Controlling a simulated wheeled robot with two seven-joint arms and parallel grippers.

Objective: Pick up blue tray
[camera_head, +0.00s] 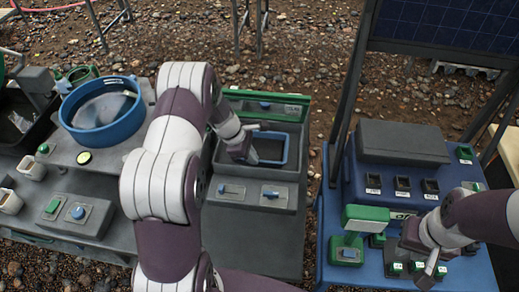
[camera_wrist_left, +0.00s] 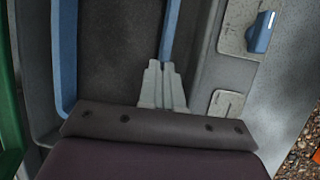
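The blue tray (camera_head: 286,150) is a shallow rectangular tray with a blue rim and dark inside. It sits in a grey recess of the middle bench, partly hidden by my left arm. My left gripper (camera_head: 252,128) is at the tray's left part in the head view. In the left wrist view its grey fingers (camera_wrist_left: 162,88) are close together at the blue rim (camera_wrist_left: 171,30), which runs in between their tips. They look shut on it. My right gripper (camera_head: 433,263) is low over the blue bench at the right; its finger gap is unclear.
A blue round pan (camera_head: 134,123) lies on the left bench. A panel with blue knobs (camera_head: 273,196) is just in front of the tray. The blue bench (camera_head: 470,270) carries a green-topped device (camera_head: 364,214), dark cups and a grey box (camera_head: 402,142). A post (camera_head: 352,90) stands between benches.

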